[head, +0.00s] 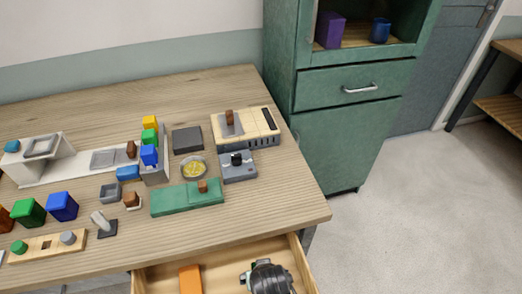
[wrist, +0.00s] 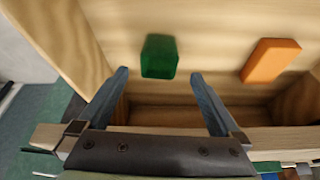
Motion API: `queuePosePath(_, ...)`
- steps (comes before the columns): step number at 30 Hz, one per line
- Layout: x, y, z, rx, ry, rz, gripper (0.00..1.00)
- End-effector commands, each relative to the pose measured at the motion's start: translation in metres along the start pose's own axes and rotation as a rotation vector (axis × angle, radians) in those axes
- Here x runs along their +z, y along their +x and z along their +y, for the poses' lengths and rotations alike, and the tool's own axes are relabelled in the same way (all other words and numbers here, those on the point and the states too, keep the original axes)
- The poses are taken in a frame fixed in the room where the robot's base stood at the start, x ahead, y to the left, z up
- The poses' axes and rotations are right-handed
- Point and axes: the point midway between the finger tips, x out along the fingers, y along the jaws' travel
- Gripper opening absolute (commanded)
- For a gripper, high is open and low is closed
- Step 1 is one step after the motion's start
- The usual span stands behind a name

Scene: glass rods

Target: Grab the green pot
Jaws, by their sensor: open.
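A dark green, box-shaped thing, which looks like the green pot (wrist: 159,56), lies on the drawer floor in the wrist view. My gripper (wrist: 160,74) is open above the drawer, and the pot shows between and just beyond its two fingertips. Nothing is between the fingers that I can tell is touched. In the head view my gripper (head: 268,280) is over the open drawer at the bottom edge, and the pot in the drawer is hidden there. Another dark green box-shaped thing (head: 29,213) stands on the table at the left.
An orange block (wrist: 270,60) lies in the drawer, right of the pot; it also shows in the head view (head: 190,279). The wooden drawer walls (head: 300,262) stand close around my gripper. The tabletop (head: 270,205) above holds many small things. A green cabinet (head: 345,130) stands behind.

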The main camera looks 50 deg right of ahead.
Motion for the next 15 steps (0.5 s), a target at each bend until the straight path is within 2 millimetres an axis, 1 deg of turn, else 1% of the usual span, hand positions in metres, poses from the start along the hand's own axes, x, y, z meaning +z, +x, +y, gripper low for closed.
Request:
queuePosePath(1,0.0,0.004,0.0,0.0,0.001,-0.001,1.0)
queuePosePath(5,0.0,0.009,0.0,0.0,0.001,0.001,1.0)
queuePosePath(8,-0.002,0.017,0.001,0.0,0.002,0.0,1.0)
queuePosePath(15,-0.004,0.048,0.003,0.001,0.002,0.0,1.0)
